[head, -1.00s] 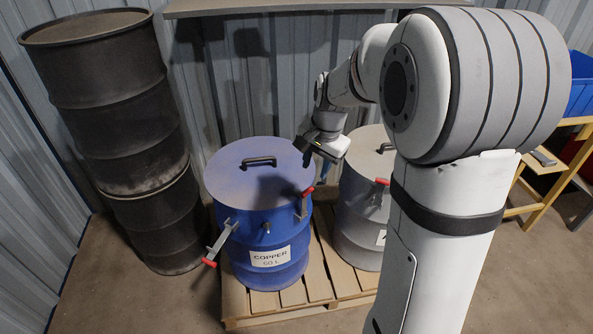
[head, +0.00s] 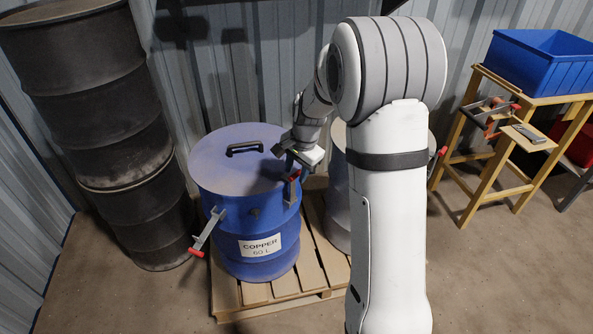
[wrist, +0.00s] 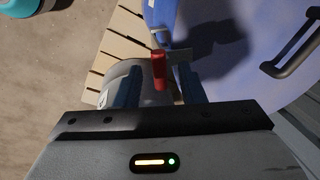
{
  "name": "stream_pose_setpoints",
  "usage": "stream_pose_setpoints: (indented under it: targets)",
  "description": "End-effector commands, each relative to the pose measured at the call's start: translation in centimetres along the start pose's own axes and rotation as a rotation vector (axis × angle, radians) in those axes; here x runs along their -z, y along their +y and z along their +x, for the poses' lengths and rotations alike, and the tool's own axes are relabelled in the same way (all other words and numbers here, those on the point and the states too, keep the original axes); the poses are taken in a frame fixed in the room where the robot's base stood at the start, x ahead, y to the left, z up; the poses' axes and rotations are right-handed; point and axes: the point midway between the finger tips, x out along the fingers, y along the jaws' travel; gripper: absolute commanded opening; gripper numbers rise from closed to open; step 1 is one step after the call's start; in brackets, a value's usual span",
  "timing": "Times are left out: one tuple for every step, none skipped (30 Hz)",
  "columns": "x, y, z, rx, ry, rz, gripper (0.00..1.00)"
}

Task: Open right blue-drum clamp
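The blue drum (head: 222,215), labelled COPPER 60 L, stands on a pallet with its flat lid (head: 215,165) on. Its right clamp (head: 291,191) stands upright against the drum wall, with its red-tipped lever up near the rim. Its left clamp (head: 208,231) hangs out from the drum, red end low. My gripper (head: 287,168) is at the right clamp. In the wrist view my gripper (wrist: 160,88) is open, with one finger on each side of the red handle (wrist: 158,68). I cannot tell whether either finger touches it.
A grey drum (head: 337,205) stands close on the right, partly hidden by my arm. Stacked black drums (head: 95,90) are on the left. The pallet (head: 285,284) lies underneath. A wooden stand (head: 487,165) with a blue bin (head: 545,62) is at the right.

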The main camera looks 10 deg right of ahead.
Motion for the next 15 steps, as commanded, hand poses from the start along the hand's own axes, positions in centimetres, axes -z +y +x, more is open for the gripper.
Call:
stream_pose_setpoints:
  targets:
    - [0.0, 0.0, 0.0, 0.0, 0.0, 0.0, 0.36]
    - [0.0, 0.0, -0.01, 0.0, 0.0, 0.0, 0.36]
    - [0.01, 0.0, -0.01, 0.0, 0.0, 0.0, 0.36]
    - [0.01, 0.01, -0.02, 0.0, 0.0, 0.0, 0.36]
    - [0.02, 0.01, -0.02, 0.0, 0.0, 0.0, 0.36]
    - [0.02, 0.02, -0.02, 0.0, 0.0, 0.0, 0.33]
    - [0.03, 0.02, -0.03, 0.0, 0.0, 0.0, 0.3]
    - [0.03, 0.02, -0.03, 0.0, 0.0, 0.0, 0.28]
    - [0.04, 0.02, -0.03, 0.0, 0.0, 0.001, 0.24]
    - [0.04, 0.03, -0.03, 0.0, 0.0, 0.001, 0.22]
    - [0.04, 0.03, -0.04, 0.0, 0.0, 0.001, 0.2]
    - [0.05, 0.03, -0.04, 0.0, 0.0, 0.001, 0.16]
    - [0.05, 0.03, -0.04, 0.0, 0.0, 0.001, 0.14]
    - [0.05, 0.03, -0.04, 0.0, 0.0, 0.001, 0.11]
    - [0.06, 0.04, -0.04, 0.0, 0.0, 0.001, 0.08]
